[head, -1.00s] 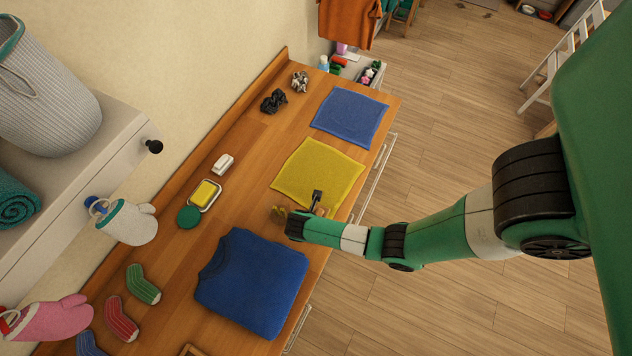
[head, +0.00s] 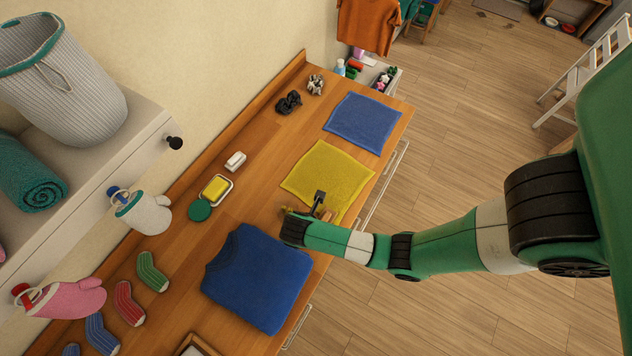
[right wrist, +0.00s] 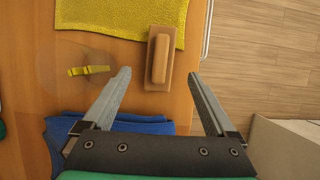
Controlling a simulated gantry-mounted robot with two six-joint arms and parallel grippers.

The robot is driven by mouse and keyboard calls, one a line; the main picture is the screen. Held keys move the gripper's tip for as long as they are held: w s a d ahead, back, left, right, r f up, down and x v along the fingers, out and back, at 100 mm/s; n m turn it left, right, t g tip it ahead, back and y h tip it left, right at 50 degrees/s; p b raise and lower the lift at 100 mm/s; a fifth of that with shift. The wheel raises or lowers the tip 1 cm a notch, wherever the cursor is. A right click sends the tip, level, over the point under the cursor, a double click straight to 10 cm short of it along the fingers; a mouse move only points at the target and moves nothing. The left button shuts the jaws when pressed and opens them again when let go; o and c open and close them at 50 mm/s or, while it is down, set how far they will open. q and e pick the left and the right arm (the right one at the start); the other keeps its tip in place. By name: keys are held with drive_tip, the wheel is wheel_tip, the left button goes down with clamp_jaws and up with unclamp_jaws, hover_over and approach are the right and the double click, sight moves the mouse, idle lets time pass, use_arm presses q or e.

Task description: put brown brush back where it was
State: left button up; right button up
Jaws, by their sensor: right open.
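The brown brush (right wrist: 160,58), a wooden block with a raised handle, lies on the wooden counter in the right wrist view, its far end at the edge of the yellow cloth (right wrist: 130,15). My right gripper (right wrist: 159,76) is open and empty, its two fingers on either side of the brush's near end without visible contact. In the head view my right wrist hides most of the brush, and a small brown part (head: 327,215) shows beside it. The yellow cloth (head: 325,172) lies flat there. My left gripper is not in view.
A small yellow object (right wrist: 88,70) lies left of the brush. A folded blue sweater (head: 257,280) is on the near side, and a blue cloth (head: 362,121) lies beyond the yellow one. A soap dish (head: 216,188) and socks are farther left.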

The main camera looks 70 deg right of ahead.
drive_tip(key=v, duration=0.3)
